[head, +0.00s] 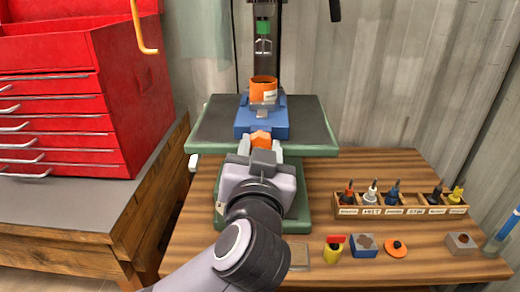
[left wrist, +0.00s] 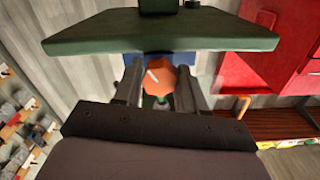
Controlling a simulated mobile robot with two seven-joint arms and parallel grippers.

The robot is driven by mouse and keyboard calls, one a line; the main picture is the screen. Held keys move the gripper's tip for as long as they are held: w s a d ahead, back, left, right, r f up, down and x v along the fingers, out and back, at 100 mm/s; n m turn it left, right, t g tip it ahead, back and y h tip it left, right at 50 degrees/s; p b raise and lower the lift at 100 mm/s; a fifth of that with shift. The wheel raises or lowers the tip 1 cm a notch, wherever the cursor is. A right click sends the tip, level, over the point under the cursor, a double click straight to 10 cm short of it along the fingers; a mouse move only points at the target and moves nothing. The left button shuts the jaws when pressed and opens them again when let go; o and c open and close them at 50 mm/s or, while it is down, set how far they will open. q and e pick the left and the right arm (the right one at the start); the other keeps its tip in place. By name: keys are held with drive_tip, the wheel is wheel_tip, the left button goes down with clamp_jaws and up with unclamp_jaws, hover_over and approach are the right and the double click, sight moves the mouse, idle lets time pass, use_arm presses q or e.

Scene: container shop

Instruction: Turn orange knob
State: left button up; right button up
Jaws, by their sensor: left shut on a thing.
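The orange knob (head: 261,139) sits at the front of the blue vise (head: 262,118) on the green drill-press table (head: 311,130). It also shows in the left wrist view (left wrist: 159,78), with a pale line on its face. My left gripper (head: 262,153) reaches it from the front. In the left wrist view the gripper's two fingers (left wrist: 158,85) stand on either side of the knob, shut on it. An orange cylinder with a white label (head: 264,88) stands held at the top of the vise. My right gripper does not show.
A wooden rack (head: 400,211) of several labelled tools stands on the right of the bench (head: 365,170). A yellow piece with a red top (head: 333,249), a blue block (head: 364,245) and an orange disc (head: 396,249) lie in front of it. A red tool chest (head: 120,95) stands left.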

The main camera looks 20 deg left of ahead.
use_arm(q)
drive_tip(key=shift+m, duration=0.4)
drive_tip(key=o, duration=1.1)
drive_tip(key=shift+c, duration=0.2)
drive_tip(key=v, duration=0.7)
